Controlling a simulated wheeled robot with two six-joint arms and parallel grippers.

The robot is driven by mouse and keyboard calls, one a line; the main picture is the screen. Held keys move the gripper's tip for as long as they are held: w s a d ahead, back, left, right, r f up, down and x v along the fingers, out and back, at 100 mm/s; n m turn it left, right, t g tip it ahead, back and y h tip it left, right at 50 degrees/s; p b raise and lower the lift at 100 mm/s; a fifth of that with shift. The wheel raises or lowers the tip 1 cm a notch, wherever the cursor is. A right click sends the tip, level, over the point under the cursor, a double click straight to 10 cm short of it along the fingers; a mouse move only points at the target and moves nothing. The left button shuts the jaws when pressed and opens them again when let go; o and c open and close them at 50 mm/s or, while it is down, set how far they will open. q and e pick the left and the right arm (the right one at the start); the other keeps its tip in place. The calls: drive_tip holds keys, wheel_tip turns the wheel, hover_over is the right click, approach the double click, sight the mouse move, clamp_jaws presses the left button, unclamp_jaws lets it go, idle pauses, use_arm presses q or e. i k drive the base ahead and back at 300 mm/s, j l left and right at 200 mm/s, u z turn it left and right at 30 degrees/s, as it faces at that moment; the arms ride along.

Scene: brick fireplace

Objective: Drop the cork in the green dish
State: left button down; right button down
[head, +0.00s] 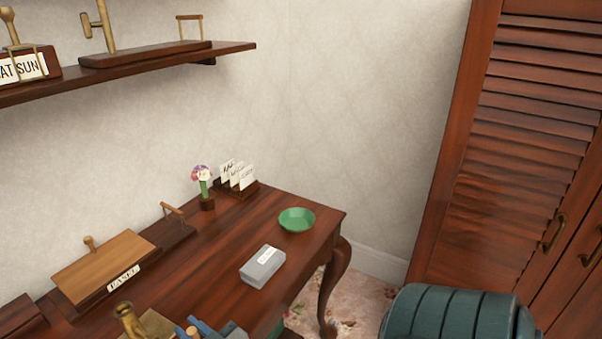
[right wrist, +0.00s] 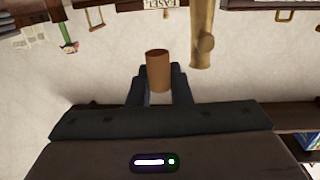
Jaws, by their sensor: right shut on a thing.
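The green dish (head: 297,219) is a shallow round dish near the right end of the wooden desk (head: 215,250). It looks empty. The cork (right wrist: 158,69) is a brown cylinder, held between the fingers of my right gripper (right wrist: 159,80) in the right wrist view. In the head view my right gripper (head: 212,329) shows at the bottom edge with the cork (head: 192,331) at its tips, well to the lower left of the dish. My left gripper is in neither view.
A grey labelled box (head: 262,267) lies between my right gripper and the dish. A brass piece (head: 128,318) stands left of the gripper. A flower (head: 203,185) and card holder (head: 240,185) stand behind. A teal ribbed object (head: 455,314) is at lower right.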

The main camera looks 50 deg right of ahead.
sight(303, 224)
drive_tip(key=z, duration=1.65)
